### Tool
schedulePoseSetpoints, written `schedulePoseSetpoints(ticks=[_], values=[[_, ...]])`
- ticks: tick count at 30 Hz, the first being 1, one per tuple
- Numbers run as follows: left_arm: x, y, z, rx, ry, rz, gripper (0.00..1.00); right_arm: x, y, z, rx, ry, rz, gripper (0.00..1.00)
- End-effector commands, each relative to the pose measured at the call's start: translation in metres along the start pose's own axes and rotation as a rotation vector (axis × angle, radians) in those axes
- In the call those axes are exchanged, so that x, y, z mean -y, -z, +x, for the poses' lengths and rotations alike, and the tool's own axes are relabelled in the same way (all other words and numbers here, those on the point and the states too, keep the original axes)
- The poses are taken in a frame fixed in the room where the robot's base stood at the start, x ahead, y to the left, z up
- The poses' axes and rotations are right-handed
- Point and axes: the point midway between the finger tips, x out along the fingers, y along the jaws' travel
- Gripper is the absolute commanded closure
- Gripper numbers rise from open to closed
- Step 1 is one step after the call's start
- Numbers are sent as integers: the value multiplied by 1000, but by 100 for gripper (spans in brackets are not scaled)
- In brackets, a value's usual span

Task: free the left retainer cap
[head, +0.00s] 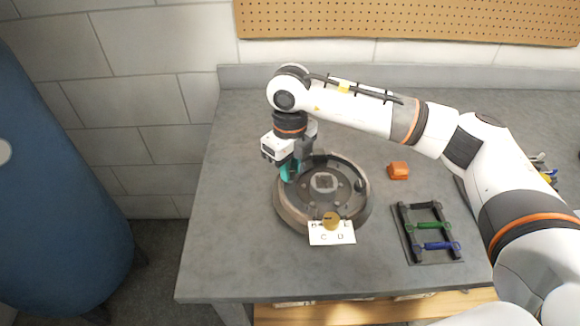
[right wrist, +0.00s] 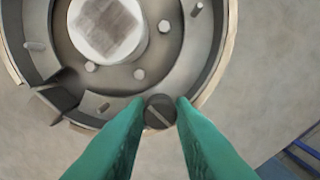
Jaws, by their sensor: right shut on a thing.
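A round metal drum assembly (head: 364,207) lies on the grey bench, with a pale hub (right wrist: 108,25) and several studs inside its rim. My right gripper (head: 288,172) reaches down from above at the drum's left side. In the right wrist view its teal fingers (right wrist: 160,108) are shut on a small dark round cap with a slot across its top, the left retainer cap (right wrist: 159,113). The cap is at the edge of the drum; I cannot tell whether it is still seated. In the head view the fingers and arm hide the cap. My left gripper is not in view.
A brass-coloured disc (head: 331,219) and a white lettered card (head: 322,238) are at the drum's front. An orange block (head: 398,170) lies to the right. A dark rack (head: 409,236) holds green- and blue-handled tools. The bench's front left is clear.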

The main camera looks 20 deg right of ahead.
Motion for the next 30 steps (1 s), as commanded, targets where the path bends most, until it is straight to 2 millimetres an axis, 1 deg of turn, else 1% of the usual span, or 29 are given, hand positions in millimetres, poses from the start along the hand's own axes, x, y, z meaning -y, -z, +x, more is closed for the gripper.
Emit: schedulePoseSetpoints(ticks=[7,8,9,11,19,22,26,30], values=[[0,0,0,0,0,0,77,-1,1,-2,-5,-1,2,100],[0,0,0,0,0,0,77,-1,1,-2,-5,-1,2,74],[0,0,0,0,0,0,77,-1,1,-2,-5,-1,2,67],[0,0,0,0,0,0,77,-1,1,-2,-4,-1,2,57],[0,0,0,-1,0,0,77,0,0,-1,-2,-1,2,57],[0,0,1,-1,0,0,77,0,1,-6,-3,-1,2,57],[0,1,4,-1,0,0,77,0,1,-23,-6,-2,2,57],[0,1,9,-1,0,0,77,0,1,-53,-8,-2,1,57]])
